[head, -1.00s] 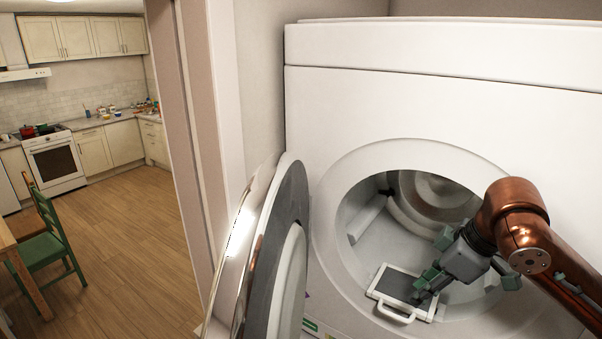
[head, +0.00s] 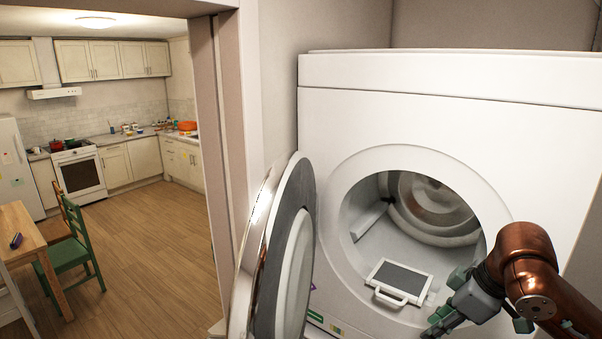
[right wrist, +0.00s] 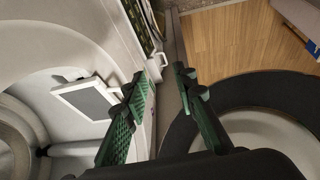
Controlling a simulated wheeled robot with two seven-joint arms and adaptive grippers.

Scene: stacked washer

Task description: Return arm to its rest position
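My right arm comes in from the right in the head view. Its gripper (head: 442,300) is in front of the lower right of the washer opening, apart from the filter. In the right wrist view its two green fingers (right wrist: 163,95) are spread with nothing between them. The lint filter (head: 402,279), a dark panel with a white frame and handle, sits at the lower front of the opening; it also shows in the right wrist view (right wrist: 84,98). My left gripper is not in view.
The washer (head: 440,120) is white and its round door (head: 285,250) stands open to the left. A doorway beside it leads to a kitchen with a green chair (head: 72,250), a wooden table (head: 22,232) and clear floor (head: 150,240).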

